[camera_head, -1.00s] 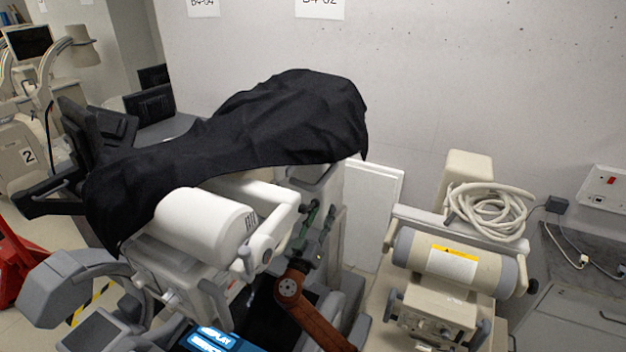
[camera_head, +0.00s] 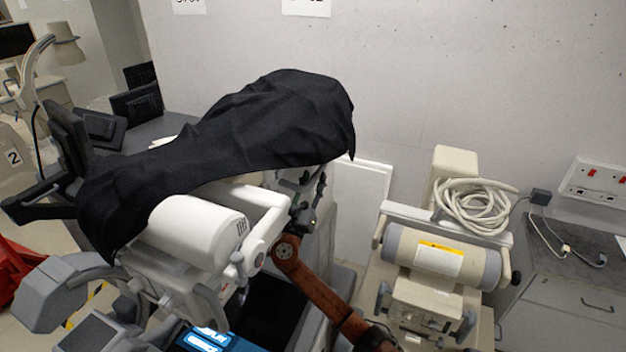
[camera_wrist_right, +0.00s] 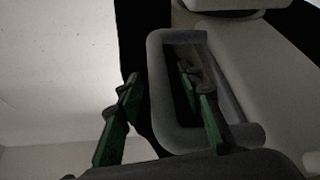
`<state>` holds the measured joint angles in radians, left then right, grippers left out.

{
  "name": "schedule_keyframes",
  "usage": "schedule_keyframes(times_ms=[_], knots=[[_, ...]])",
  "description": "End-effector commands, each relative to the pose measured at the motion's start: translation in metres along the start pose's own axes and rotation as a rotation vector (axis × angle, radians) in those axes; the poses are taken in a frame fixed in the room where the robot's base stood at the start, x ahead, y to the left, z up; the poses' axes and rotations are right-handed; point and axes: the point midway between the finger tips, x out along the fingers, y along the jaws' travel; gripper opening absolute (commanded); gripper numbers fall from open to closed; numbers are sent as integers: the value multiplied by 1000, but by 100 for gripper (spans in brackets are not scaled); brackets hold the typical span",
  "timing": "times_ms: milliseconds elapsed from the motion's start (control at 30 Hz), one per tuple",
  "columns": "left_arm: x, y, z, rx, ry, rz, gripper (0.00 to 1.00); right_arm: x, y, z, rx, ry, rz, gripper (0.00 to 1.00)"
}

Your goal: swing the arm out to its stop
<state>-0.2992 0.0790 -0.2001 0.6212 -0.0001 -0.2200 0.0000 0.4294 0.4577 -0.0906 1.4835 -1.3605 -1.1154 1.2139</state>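A black cloth cover (camera_head: 230,125) drapes over the top and jointed arm of a covered cart, with a white cylindrical head (camera_head: 195,232) below it. My right gripper (camera_head: 312,203) has dark green fingers and is at the cart's far right side, under the cover's edge. In the right wrist view, a grey loop handle (camera_wrist_right: 157,95) lies between the fingers of my right gripper (camera_wrist_right: 160,95). One finger is inside the loop and the other is outside, with visible gaps to the bar. I cannot tell whether either finger touches it. My left gripper is not in view.
A beige cart (camera_head: 400,290) with a coiled hose (camera_head: 475,205) stands close to the right of my right arm. A white panel (camera_head: 362,205) leans on the wall behind. A grey cabinet (camera_head: 570,290) stands at the far right. Monitors (camera_head: 138,102) stand at the left back.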

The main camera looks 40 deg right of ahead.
Motion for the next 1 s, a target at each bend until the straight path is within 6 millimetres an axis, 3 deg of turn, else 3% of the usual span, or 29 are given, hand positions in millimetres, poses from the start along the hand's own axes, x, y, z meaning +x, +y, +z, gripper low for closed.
schedule_keyframes(times_ms=[100,600,1000], knots=[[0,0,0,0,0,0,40,0,0,0,0,0,0,34],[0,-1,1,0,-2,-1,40,0,0,0,1,0,0,0],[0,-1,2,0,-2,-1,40,-1,-1,0,1,0,-1,0]])
